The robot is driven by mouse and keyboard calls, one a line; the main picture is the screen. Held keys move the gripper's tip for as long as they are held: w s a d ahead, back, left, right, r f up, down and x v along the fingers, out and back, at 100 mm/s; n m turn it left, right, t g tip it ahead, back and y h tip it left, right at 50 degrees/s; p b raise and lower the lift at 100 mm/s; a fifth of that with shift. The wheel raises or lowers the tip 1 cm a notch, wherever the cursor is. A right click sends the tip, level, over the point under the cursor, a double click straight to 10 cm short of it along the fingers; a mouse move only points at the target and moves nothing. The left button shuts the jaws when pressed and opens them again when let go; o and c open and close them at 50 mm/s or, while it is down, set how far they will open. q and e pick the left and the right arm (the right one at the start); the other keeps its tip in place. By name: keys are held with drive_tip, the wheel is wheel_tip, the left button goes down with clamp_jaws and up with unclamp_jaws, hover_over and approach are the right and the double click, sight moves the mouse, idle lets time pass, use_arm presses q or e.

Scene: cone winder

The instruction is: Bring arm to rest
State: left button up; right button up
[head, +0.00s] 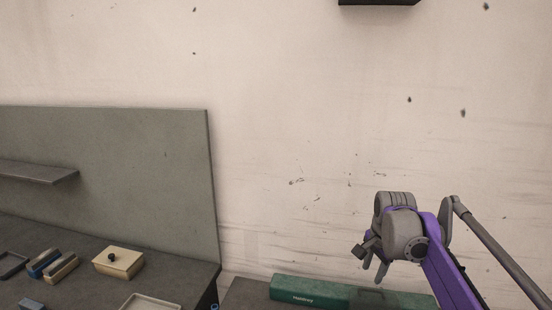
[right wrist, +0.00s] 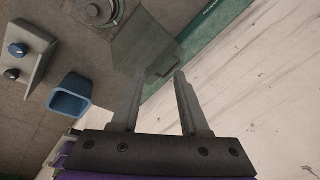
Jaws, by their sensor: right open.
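My right gripper (head: 370,264) is raised in front of the pale wall, above the bench at the lower right of the head view. In the right wrist view its two fingers (right wrist: 159,76) are apart with nothing between them. My purple right arm (head: 449,270) comes in from the lower right. My left gripper and arm are not in view.
A long green case (head: 318,292) lies along the wall below the right gripper. A blue cup (right wrist: 70,95) and a box with knobs (right wrist: 26,54) stand on the bench. A left bench holds a cream box (head: 118,263) and small blocks. A shelf (head: 36,172) juts out.

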drive_tip(key=s+a+f+n+t, duration=0.1)
drive_tip(key=s+a+f+n, duration=0.2)
drive_tip(key=s, duration=1)
drive_tip(key=s+a+f+n+t, duration=0.2)
drive_tip(key=s+a+f+n, duration=0.2)
drive_tip(key=s+f+n, duration=0.6)
drive_tip(key=s+f, duration=0.1)
drive_tip(key=s, duration=0.2)
drive_tip(key=shift+s+a+t, duration=0.15)
drive_tip(key=shift+a+t, duration=0.05)
drive_tip(key=shift+t, duration=0.1)
